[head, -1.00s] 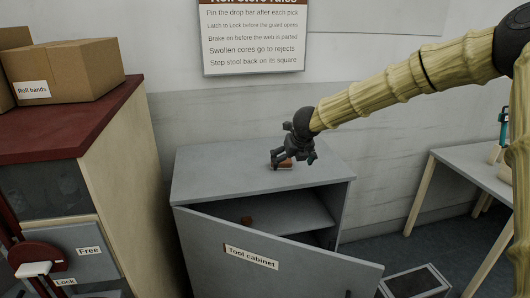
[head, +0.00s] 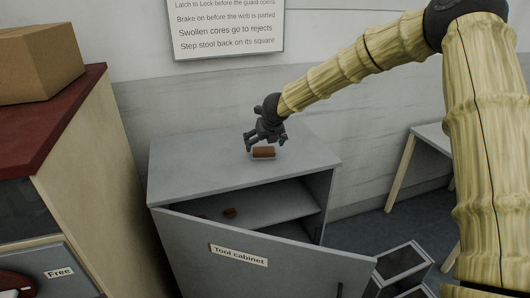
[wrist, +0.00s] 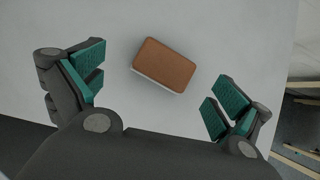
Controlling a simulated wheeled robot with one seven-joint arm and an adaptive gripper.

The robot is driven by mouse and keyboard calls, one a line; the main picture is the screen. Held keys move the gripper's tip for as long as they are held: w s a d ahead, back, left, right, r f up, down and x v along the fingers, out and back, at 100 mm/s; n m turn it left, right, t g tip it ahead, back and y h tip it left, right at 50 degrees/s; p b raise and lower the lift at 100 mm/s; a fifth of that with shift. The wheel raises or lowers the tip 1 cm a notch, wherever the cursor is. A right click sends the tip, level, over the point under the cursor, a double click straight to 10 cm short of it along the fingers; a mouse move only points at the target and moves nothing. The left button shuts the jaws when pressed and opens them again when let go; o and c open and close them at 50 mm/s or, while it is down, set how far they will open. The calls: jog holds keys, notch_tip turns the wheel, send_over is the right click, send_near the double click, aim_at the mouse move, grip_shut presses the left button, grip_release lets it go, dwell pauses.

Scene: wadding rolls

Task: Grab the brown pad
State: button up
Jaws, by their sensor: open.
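The brown pad (head: 264,152) lies on top of the grey tool cabinet (head: 190,169). In the wrist view the brown pad (wrist: 165,64) is a brown block with a pale lower layer, lying slightly turned. My gripper (head: 264,147) is above the cabinet top, close to the pad. In the wrist view my gripper (wrist: 150,92) is open, with its teal-lined fingers wide apart. The pad shows between and a little beyond the fingertips, and nothing is between the finger pads themselves.
The cabinet door (head: 215,262) stands open, and small brown items (head: 229,212) lie on the shelf inside. A red-topped unit (head: 75,95) with a cardboard box (head: 38,62) stands at left. A grey table (head: 434,138) is at right, and a dark crate (head: 402,262) is on the floor.

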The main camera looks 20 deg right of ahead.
aim_at(264, 150)
jog(key=w+f, duration=0.1)
jog(key=w+d+f+p, duration=0.1)
jog(key=shift+w+f, duration=0.15)
jog(key=shift+f, duration=0.2)
jog(key=shift+w+d+f+p, duration=0.1)
jog(key=shift+w+f+p, duration=0.05)
jog(key=shift+f+p, duration=0.15)
jog(key=shift+f, duration=0.25)
jog(key=shift+s, duration=0.2)
jog(key=shift+a+f+p, duration=0.2)
jog(key=shift+f+p, duration=0.05)
jog(key=shift+p, duration=0.1)
jog(key=shift+x, duration=1.1)
jog(key=shift+d+r, duration=0.15)
jog(key=shift+r, duration=0.1)
jog(key=shift+s+r, duration=0.2)
jog(key=c, duration=0.6)
jog(key=shift+f, duration=0.1)
jog(key=shift+c, duration=1.3)
